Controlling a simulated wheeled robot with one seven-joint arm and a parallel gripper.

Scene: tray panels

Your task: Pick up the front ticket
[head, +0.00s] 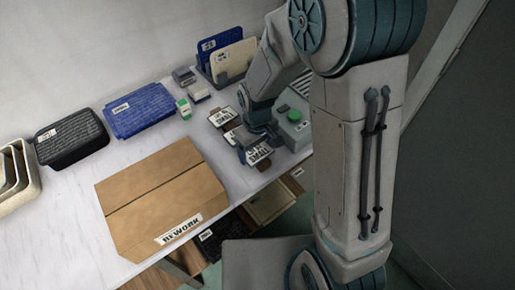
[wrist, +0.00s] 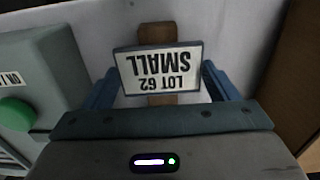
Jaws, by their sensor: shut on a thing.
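The front ticket (head: 259,154) is a small white card with a dark border, near the table's front edge. In the wrist view the ticket (wrist: 161,70) reads "LOT 62 SMALL" upside down. My gripper (wrist: 160,84) is shut on it, with a blue finger at its left and right edges. A brown strip shows behind the ticket, above and below it; I cannot tell whether they touch. In the head view my gripper (head: 254,145) partly covers the ticket. Two more tickets lie farther back, a rear ticket (head: 222,116) and a middle ticket (head: 231,128) partly hidden by my arm.
A grey box with a green button (head: 295,116) stands close to the right of my gripper. A cardboard box marked "REWORK" (head: 150,195) lies to the left. Farther back are a blue bin (head: 138,109), a black bin (head: 70,138) and a file rack (head: 229,62).

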